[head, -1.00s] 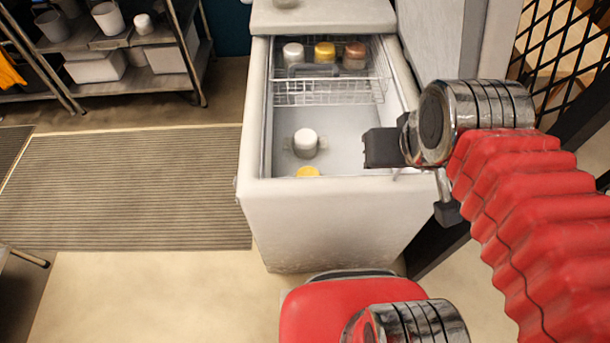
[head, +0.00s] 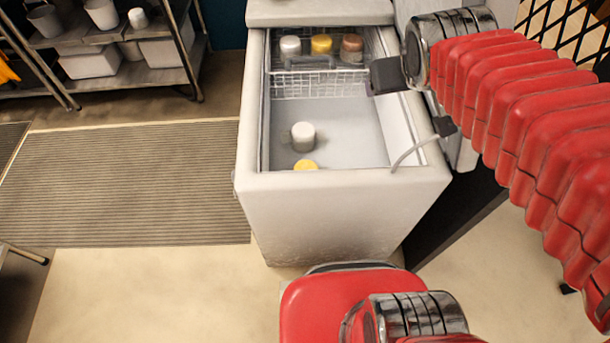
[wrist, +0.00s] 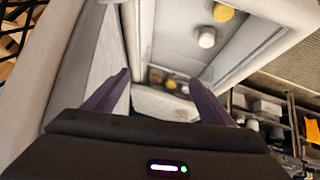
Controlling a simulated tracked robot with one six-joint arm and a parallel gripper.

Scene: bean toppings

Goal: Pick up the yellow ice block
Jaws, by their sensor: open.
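A yellow block (head: 306,165) is on the freezer floor near the front wall, which hides its lower part. In the wrist view this yellow block (wrist: 223,12) shows at the top. Another yellow piece (head: 321,44) stands in the wire basket, between a white and a brown one. I cannot tell from looks alone which is the ice block. My gripper (head: 383,75) is over the freezer's right side near the basket, apart from both yellow pieces. In the wrist view its two fingers (wrist: 159,78) are spread with nothing held between them.
The open white chest freezer (head: 345,185) has raised walls around its opening. A white block (head: 303,137) stands on its floor behind the front yellow one. The wire basket (head: 320,84) fills the back. A shelf rack (head: 150,75) stands at left. The freezer floor's middle is clear.

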